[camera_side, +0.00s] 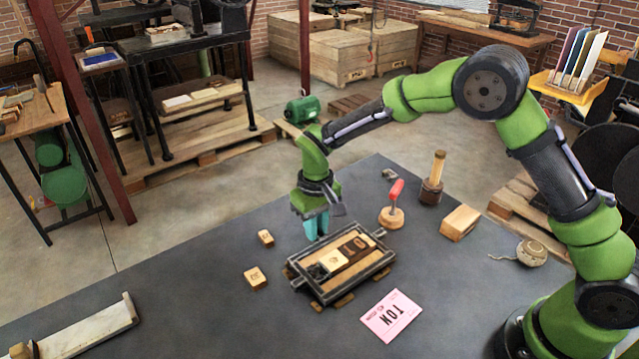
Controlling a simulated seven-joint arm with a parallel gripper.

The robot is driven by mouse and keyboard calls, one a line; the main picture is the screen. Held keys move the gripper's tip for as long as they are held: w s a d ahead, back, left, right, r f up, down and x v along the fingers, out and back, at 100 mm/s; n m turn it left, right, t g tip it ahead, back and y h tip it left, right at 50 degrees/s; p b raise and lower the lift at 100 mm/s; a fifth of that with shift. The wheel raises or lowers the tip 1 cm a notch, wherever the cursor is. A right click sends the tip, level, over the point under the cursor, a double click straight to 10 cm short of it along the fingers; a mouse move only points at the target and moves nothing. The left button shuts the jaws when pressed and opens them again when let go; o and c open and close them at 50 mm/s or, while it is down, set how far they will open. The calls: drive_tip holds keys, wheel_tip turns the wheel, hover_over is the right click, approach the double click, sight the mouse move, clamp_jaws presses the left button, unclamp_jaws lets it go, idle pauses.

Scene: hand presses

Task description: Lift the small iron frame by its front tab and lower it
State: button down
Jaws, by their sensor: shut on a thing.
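The small iron frame (362,280), dark and rectangular, is at the middle of the dark table. Its opening shows a pale wooden bed with dark and brown letter blocks (352,248). Wooden pieces stick out from under its near edge. My gripper (317,236) points down at the frame's far left edge, with its teal fingers shut on the frame there. The tab itself is hidden by the fingers. I cannot tell whether the frame is raised or tilted off what lies under it.
Two small wooden blocks (255,278) lie left of the frame. A pink printed card (391,316) lies in front. A red-handled stamp (391,213), a wooden-handled tool (432,184), a wooden block (460,222) and a twine ball (532,253) stand right. The left-middle table is clear.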

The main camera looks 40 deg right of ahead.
drive_tip(key=shift+w+f, duration=0.1)
drive_tip(key=shift+f, duration=0.75)
idle(0.3)
drive_tip(key=c, duration=1)
unclamp_jaws()
drive_tip(key=shift+r, duration=3.5)
